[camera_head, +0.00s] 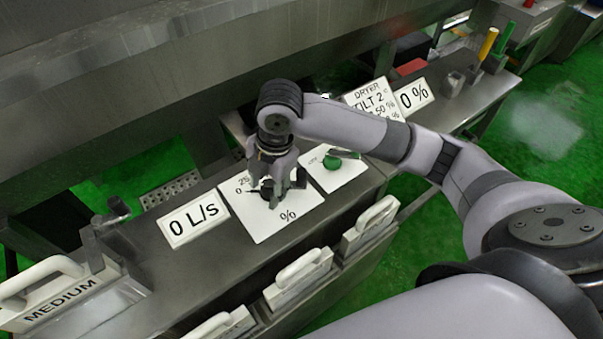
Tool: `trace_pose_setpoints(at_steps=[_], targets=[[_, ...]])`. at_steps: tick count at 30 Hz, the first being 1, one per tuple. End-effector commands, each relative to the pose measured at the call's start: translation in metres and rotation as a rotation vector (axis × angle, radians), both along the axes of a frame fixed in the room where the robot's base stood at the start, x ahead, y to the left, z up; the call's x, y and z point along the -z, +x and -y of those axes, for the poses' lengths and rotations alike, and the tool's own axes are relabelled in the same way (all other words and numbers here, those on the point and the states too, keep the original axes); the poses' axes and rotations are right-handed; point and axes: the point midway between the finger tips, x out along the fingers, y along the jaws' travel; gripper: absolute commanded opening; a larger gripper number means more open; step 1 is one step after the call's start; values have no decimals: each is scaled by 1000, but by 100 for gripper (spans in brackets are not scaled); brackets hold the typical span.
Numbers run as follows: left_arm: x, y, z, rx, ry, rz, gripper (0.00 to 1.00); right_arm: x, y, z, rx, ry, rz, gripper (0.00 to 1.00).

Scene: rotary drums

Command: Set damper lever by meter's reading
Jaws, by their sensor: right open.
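My right gripper (283,187) is open and points down over a white plate (262,226) marked "%", with "0" and "25" at its left. Its fingers are around or just above a dark knob (267,194) on that plate; I cannot tell whether they touch it. A "0 L/s" sign (194,219) is left of the plate. A yellow lever (487,44) and a green lever (504,38) stand at the far right. My left gripper is not in view.
A green knob (332,163) sits on a second white plate (345,178) to the right. White handles (298,268) line the counter's front. A "MEDIUM" handle (50,290) is at lower left. A large metal drum or duct (130,60) blocks the back.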

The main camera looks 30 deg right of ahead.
Motion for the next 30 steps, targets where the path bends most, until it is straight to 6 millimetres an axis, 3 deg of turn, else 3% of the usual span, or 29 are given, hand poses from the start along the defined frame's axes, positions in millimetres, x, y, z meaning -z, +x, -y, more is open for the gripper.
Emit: trace_pose_setpoints(at_steps=[1, 7, 15, 20, 30], targets=[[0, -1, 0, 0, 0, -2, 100, -14, 12, 16, -41, -42, 4, 42], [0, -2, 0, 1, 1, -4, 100, -61, 33, 67, -183, -138, -41, 42], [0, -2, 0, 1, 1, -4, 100, -99, 40, 102, -255, -162, -78, 42], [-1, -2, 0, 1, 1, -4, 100, -92, 40, 104, -262, -163, -84, 42], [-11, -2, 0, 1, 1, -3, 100, -25, 39, 104, -260, -163, -86, 42]])
